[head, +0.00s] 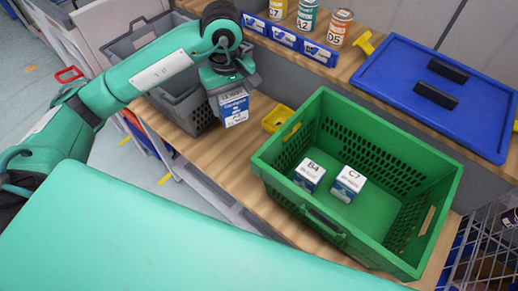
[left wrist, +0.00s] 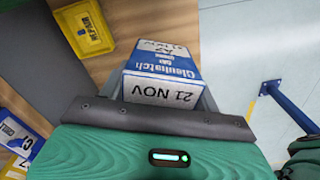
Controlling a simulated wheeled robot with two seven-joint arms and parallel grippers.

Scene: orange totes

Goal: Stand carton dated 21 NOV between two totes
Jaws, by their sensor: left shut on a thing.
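The blue-and-white carton (head: 234,108) hangs below my left gripper (head: 229,84) in the head view, over the front part of the wooden bench. In the left wrist view the carton (left wrist: 162,68) shows the print 21 NOV on its near white face, and A7 on its blue-and-white side. My left gripper (left wrist: 158,117) is shut on it. A green crate (head: 272,172) stands to the right of the carton and a grey crate (head: 190,112) to its left. No orange tote shows. My right gripper is not in view.
Two small cartons, B4 (head: 309,176) and C7 (head: 348,184), stand in the green crate. A blue lid (head: 400,75) and several cans stand on the raised back shelf. Bare wooden bench (head: 215,150) lies between the crates.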

